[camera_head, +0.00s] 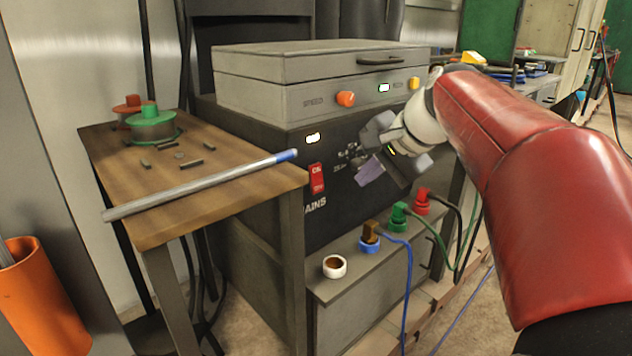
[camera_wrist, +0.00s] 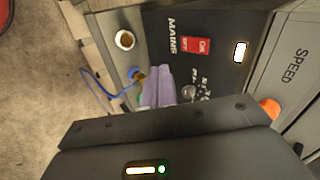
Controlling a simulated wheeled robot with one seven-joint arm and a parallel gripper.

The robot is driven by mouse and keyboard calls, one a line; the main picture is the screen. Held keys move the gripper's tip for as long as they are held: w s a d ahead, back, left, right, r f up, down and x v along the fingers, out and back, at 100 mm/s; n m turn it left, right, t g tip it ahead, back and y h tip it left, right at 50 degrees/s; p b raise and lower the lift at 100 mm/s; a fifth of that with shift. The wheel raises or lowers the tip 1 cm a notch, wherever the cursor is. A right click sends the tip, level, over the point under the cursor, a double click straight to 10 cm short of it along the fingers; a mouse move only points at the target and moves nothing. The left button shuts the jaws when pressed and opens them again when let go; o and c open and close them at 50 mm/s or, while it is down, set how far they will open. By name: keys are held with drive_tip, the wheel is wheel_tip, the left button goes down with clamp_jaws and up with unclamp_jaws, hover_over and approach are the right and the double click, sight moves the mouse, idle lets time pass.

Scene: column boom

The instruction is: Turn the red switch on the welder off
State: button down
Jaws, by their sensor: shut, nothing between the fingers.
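The welder (camera_head: 260,180) is a large dark cabinet with a grey top unit. Its red switch (camera_head: 317,179) sits on the black front panel, above the MAINS lettering and below a small lit display. In the wrist view the red switch (camera_wrist: 196,46) shows beyond the fingertips, sideways, with white lettering on it. Which way it is set I cannot tell surely. My gripper (camera_head: 368,172) is in front of the panel, to the right of the switch and apart from it. Its purple-grey fingers (camera_wrist: 160,88) are shut and empty. They hide part of the panel's lower knob area.
A wooden table (camera_head: 225,205) stands left of the welder, with a metal rod (camera_head: 200,185) reaching towards the switch. Below the panel, a ledge carries a white-rimmed socket (camera_head: 334,266) and blue, green (camera_head: 398,217) and red (camera_head: 421,201) plugs with cables. An orange knob (camera_head: 346,99) is above.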

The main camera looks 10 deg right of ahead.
drive_tip(key=shift+w+d+r+m, duration=0.25)
drive_tip(key=shift+w+d+r, duration=0.1)
drive_tip(key=shift+w, duration=0.25)
drive_tip(key=shift+w+d+r+m, duration=0.25)
drive_tip(key=shift+w+d+r, duration=0.1)
drive_tip(key=shift+w, duration=0.2)
drive_tip(key=b, duration=0.1)
approach(321, 189)
wheel_tip(321, 189, down, 4)
drive_tip(key=shift+w+a+f+p, duration=0.15)
drive_tip(key=shift+w+a, duration=0.3)
drive_tip(key=shift+w, duration=0.35)
drive_tip(key=shift+w+a+f+p, duration=0.2)
drive_tip(key=shift+w+a, duration=0.25)
drive_tip(key=shift+w, duration=0.4)
drive_tip(key=shift+f, duration=0.1)
